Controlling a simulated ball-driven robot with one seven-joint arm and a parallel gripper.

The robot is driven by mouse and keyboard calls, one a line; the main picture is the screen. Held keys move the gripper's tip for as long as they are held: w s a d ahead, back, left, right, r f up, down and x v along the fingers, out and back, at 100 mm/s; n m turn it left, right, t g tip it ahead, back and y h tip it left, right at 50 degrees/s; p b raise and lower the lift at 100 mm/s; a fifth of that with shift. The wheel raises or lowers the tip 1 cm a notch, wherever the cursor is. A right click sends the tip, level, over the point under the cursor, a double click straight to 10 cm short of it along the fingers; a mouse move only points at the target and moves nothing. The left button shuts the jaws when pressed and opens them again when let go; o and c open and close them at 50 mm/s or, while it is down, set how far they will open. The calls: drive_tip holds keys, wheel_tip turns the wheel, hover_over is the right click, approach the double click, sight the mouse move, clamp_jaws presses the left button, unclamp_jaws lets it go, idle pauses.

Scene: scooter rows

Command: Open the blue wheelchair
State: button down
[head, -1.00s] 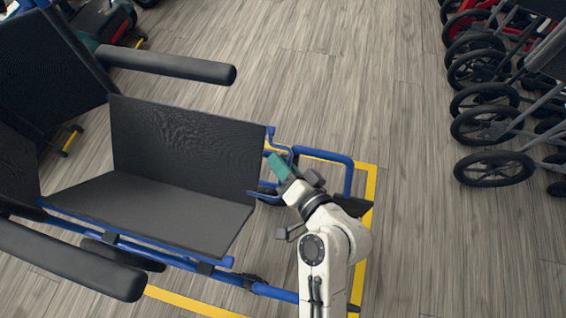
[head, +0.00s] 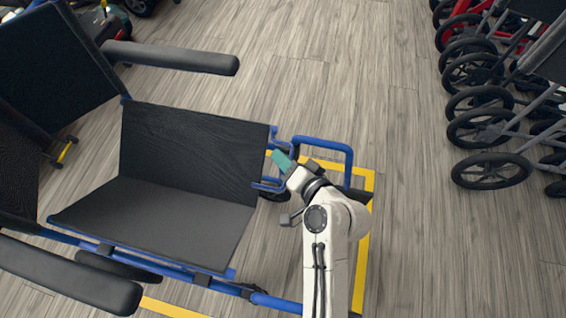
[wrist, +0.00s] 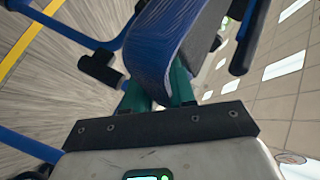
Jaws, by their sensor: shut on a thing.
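The blue wheelchair (head: 325,139) has a blue tube frame and a black seat (head: 150,222) whose two panels slope into a V. Its far armrest (head: 170,56) and near armrest (head: 70,273) stand apart. My gripper (head: 281,160) is at the right end of the far seat panel (head: 195,150). In the wrist view my gripper (wrist: 160,88) has its teal fingers on either side of the blue-and-black seat edge (wrist: 172,40) and is shut on it. The edge hides part of the fingertips.
Folded black wheelchairs (head: 490,130) stand in a row at the right. Yellow floor tape (head: 360,260) runs around the blue wheelchair. A dark scooter (head: 100,22) is at the back left. The wooden floor between the rows is clear.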

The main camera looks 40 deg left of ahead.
drive_tip(key=c, duration=1)
unclamp_jaws()
drive_tip(key=shift+c, duration=0.2)
drive_tip(key=shift+d, duration=0.1)
drive_tip(key=p+v, duration=0.2)
drive_tip(key=v, duration=0.8)
drive_tip(key=shift+d+p, duration=0.3)
drive_tip(key=shift+d, duration=0.05)
drive_tip(key=shift+s+r, duration=0.1)
